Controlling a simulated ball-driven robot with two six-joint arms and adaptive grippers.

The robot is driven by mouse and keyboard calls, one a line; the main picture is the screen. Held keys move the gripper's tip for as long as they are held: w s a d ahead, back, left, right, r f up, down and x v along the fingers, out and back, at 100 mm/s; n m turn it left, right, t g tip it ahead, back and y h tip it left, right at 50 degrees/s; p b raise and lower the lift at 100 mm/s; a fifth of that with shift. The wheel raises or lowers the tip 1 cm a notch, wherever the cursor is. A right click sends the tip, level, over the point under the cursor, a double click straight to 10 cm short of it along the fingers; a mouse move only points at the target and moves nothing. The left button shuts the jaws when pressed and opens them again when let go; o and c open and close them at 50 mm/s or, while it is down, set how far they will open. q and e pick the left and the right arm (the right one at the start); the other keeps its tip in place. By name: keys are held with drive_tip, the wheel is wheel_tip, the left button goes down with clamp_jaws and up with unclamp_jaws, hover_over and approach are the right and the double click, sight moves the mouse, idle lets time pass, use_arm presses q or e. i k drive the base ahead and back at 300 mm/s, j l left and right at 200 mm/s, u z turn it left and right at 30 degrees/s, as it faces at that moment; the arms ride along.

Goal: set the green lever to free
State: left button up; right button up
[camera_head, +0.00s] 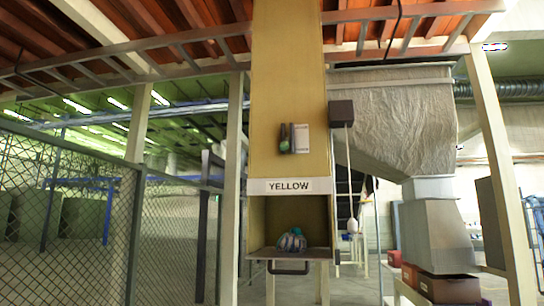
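A small dark lever fitting (285,139) with a green patch on it is mounted on the front of a tall yellow column, a little above the middle of the picture. A white label plate (301,138) is beside it on the right; its lettering is too small to read. Which setting the lever is in cannot be told. Neither of my grippers is in view.
Below the lever is a white "YELLOW" sign (289,186). Under it, an open bay holds a blue and white bundle (292,240) above a dark handle (288,268). A dark box (341,113) is on the column's right. Mesh fence (70,215) stands left; bins (449,288) stand lower right.

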sight(283, 145)
drive_tip(key=i+l+u, duration=0.15)
drive_tip(key=i+l, duration=0.15)
drive_tip(key=i+l+u, duration=0.35)
drive_tip(key=i+l, duration=0.2)
drive_tip(key=l, duration=0.3)
drive_tip(key=i+l+u, duration=0.2)
drive_tip(key=l, duration=0.25)
